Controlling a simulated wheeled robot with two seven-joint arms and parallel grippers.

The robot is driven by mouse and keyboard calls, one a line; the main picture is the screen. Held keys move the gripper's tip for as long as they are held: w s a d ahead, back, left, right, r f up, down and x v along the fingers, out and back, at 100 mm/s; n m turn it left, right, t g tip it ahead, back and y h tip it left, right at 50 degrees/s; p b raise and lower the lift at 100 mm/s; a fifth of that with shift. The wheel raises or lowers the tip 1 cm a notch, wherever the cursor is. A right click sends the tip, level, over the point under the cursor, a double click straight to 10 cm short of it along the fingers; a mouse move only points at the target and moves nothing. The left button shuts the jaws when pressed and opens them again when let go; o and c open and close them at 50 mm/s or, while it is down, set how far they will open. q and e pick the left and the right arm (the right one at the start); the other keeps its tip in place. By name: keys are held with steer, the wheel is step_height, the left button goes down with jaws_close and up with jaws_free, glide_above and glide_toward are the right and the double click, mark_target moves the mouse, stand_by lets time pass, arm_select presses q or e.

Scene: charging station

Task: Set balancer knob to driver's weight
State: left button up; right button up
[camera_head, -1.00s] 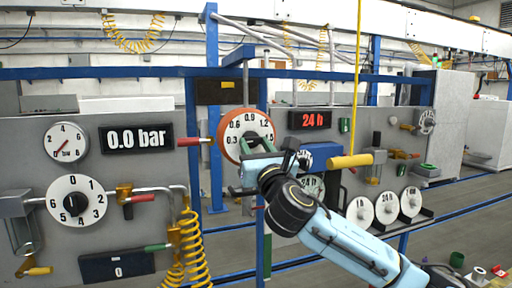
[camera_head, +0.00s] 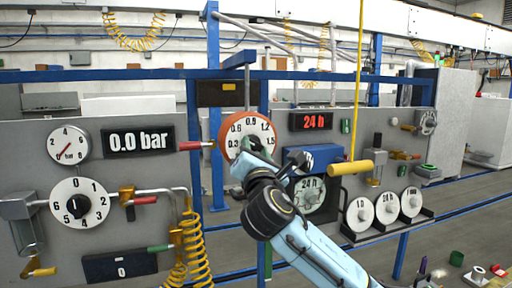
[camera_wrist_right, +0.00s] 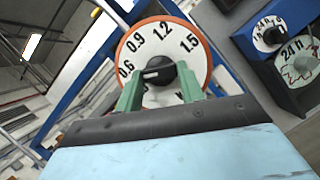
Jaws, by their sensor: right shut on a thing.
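The balancer dial (camera_head: 230,125) has a white face and an orange rim. The white mark on the knob points left, roughly towards 0.6. My right gripper (camera_head: 255,148) is at the dial. In the right wrist view its green fingers (camera_wrist_right: 160,84) are shut on the knob from both sides. The gripper hides the lower part of the dial. My left gripper is out of view.
A red-handled valve (camera_head: 195,145) sits close left of the dial. A blue box (camera_head: 312,157) and a 24 h dial (camera_head: 309,196) are to its right. A yellow handle (camera_head: 350,167) hangs on a yellow line. Coiled yellow hoses (camera_head: 190,250) hang at lower left.

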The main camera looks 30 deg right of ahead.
steer(key=shift+a+r+m+g+h+p, duration=0.1)
steer(key=shift+m+g+h+p, duration=0.3)
steer(key=shift+m, duration=1.2)
steer(key=o, duration=1)
steer(key=b+v, duration=0.2)
steer(key=v, duration=1.1)
steer(key=shift+s+a, duration=0.15)
steer(key=shift+a, duration=0.05)
steer(key=shift+r, duration=0.1)
